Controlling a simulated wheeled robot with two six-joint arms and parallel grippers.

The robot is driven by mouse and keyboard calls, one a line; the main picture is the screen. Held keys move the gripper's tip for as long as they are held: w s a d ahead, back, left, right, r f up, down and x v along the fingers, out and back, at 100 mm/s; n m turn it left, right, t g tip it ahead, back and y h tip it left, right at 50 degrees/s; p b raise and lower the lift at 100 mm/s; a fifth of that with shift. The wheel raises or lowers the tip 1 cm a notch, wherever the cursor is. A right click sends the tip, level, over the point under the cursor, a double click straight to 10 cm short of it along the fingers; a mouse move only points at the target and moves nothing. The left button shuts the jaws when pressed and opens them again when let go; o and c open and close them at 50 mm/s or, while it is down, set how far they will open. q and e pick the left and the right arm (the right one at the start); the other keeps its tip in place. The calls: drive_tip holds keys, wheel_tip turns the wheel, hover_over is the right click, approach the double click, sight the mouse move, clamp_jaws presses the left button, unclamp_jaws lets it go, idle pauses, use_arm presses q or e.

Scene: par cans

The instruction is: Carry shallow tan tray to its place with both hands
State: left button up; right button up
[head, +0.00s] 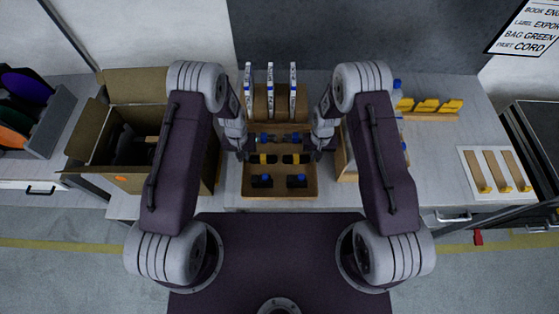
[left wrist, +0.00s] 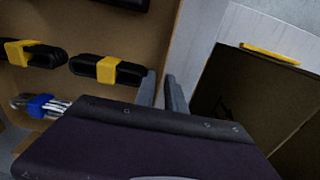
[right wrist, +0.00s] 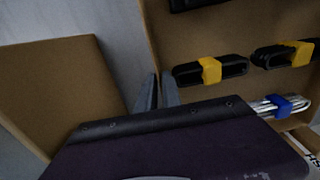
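The shallow tan tray (head: 281,192) is in the middle of the head view, in front of me at the worktable. It holds black bundles with yellow bands, cable bundles with blue bands and black items. My left gripper (head: 243,153) is at the tray's left wall; in the left wrist view its fingers (left wrist: 162,92) sit close on both sides of that wall. My right gripper (head: 319,152) is at the right wall; in the right wrist view its fingers (right wrist: 157,90) sit close on both sides of it. Whether the tray touches the table is hidden.
An open cardboard box (head: 120,178) stands left of the tray. Another tan box (head: 345,165) is close on the right. A rack with white upright items (head: 270,85) is behind. A white board with tan strips (head: 470,165) lies farther right, past clear tabletop (head: 430,150).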

use_arm(q)
clamp_jaws()
use_arm(e)
clamp_jaws()
use_arm(q)
drive_tip(key=shift+r, duration=0.15)
use_arm(e)
drive_tip(key=shift+r, duration=0.15)
idle(0.9)
